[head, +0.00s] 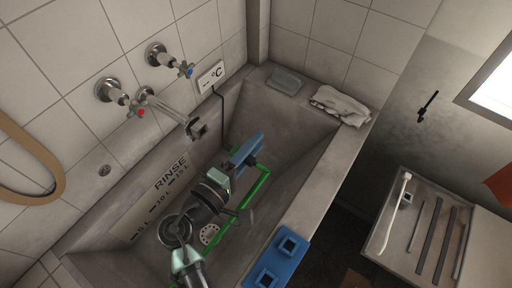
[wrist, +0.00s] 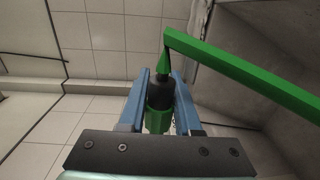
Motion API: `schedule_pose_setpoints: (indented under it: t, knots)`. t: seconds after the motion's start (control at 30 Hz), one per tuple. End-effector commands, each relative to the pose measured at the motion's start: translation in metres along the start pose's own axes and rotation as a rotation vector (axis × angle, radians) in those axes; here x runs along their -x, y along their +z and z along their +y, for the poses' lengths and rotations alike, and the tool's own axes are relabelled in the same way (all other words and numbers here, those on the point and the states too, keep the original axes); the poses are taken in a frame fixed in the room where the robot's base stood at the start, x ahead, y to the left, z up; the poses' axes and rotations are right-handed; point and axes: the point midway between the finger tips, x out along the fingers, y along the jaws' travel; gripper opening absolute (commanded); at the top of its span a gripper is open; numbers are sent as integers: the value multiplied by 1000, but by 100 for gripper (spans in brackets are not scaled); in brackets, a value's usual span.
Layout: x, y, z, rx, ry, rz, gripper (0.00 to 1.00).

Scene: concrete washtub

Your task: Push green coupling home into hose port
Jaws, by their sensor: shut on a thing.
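My gripper (head: 247,150) reaches down over the concrete washtub, its blue fingers low over the basin. In the wrist view the fingers (wrist: 160,76) are shut on the green coupling (wrist: 157,121), which has a black collar (wrist: 160,96) and a green cone-shaped tip (wrist: 163,66). The cone tip appears close to the bent end of a green bar or tube (wrist: 240,72); I cannot tell whether they touch. That green tube (head: 255,188) also shows in the basin in the head view. I cannot make out the hose port for certain.
A tap spout (head: 175,112) juts from the tiled wall. A soap dish (head: 285,81) and a cloth (head: 340,105) lie on the back rim. A tray with rods (head: 378,243) stands right.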

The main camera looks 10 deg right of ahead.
Motion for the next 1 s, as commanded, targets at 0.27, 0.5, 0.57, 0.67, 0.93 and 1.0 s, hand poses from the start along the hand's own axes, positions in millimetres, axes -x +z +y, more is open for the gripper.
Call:
schedule_pose_setpoints:
  t: [0.27, 0.5, 0.57, 0.67, 0.93, 1.0]
  knots:
    - [0, -28, -3, -1, 0, 2, 0]
    - [0, -44, -2, 1, 0, 0, 0]
    - [0, -47, -1, 1, 0, 0, 0]
    - [0, -49, 0, 1, 0, 0, 0]
    - [0, -50, 0, 2, 0, 0, 0]
    - [0, -50, 0, 2, 0, 0, 0]
